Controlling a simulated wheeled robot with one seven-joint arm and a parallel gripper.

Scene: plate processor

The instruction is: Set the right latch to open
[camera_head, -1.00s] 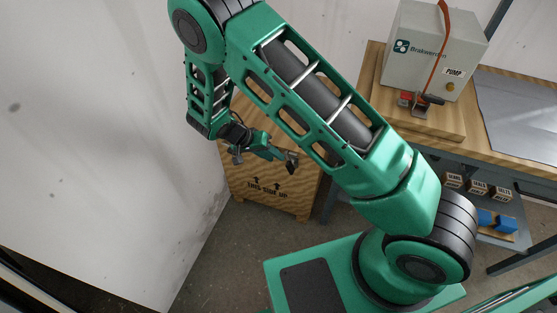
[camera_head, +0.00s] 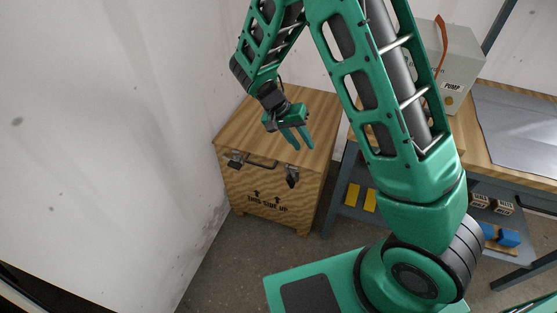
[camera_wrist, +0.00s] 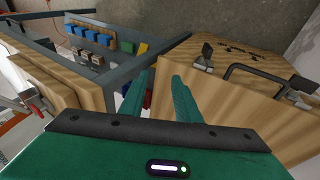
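A wooden crate (camera_head: 232,128) stands by the wall in the head view. Its front edge carries a left latch (camera_head: 236,160), a carry handle (camera_head: 262,164) and a right latch (camera_head: 292,178). My gripper (camera_head: 303,146) is above the crate lid, behind the right latch, pointing down, with its two fingers apart and nothing between them. In the wrist view my gripper (camera_wrist: 162,90) is also open; the crate lies to its right, and the latch nearer the shelf (camera_wrist: 207,51) is clear of the fingers. The exact latch position is too small to tell.
A workbench (camera_head: 500,150) stands right of the crate, with a pump box (camera_head: 458,60) on it and a shelf of small blocks below. The white wall (camera_head: 110,130) is close on the left. Free floor lies in front of the crate.

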